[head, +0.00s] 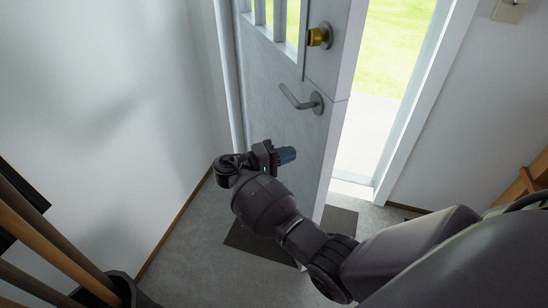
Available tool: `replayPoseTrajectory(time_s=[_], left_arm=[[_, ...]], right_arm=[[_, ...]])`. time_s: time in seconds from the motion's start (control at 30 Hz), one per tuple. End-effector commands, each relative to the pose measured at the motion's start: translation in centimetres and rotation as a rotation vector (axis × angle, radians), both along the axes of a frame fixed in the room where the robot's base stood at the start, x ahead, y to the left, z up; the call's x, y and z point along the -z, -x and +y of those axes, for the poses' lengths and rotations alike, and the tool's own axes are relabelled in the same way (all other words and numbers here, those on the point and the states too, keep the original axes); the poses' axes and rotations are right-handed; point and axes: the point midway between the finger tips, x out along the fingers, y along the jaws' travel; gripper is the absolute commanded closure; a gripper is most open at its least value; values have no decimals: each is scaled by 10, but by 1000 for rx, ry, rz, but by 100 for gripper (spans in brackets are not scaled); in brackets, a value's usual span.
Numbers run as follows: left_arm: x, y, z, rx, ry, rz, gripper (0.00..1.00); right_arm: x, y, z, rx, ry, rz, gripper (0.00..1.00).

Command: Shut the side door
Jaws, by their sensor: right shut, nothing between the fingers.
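The side door (268,97) is white with window panes at its top and stands ajar, with daylight showing between its edge and the frame (402,110) on the right. A silver lever handle (301,99) and a brass lock knob (318,37) sit near its free edge. My right gripper (286,155) is shut and empty in front of the door, below the lever handle. I cannot tell whether it touches the door. My right arm comes in from the lower right and hides part of the door's bottom. My left gripper is not in view.
A dark mat (262,246) lies on the grey floor under the door. A dark bin (118,292) with long wooden poles (55,245) stands at the lower left. A white wall (120,110) runs on the left. A wooden piece (524,181) shows at the right edge.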

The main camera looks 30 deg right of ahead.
Motion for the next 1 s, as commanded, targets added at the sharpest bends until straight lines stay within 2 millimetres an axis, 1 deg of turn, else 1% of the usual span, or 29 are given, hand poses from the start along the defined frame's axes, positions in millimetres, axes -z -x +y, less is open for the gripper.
replayPoseTrajectory(time_s=[0.03,0.2,0.4,0.57,0.9,1.0], left_arm=[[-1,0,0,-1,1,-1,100],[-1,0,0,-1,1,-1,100],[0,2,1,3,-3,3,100],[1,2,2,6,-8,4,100],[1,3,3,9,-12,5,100],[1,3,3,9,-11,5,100]], right_arm=[[0,2,-10,3,3,-1,100],[0,6,-37,3,1,0,100],[0,9,-58,1,0,1,100],[1,10,-65,0,-1,1,100],[1,10,-66,0,-1,1,100],[1,11,-69,-3,0,2,100]])
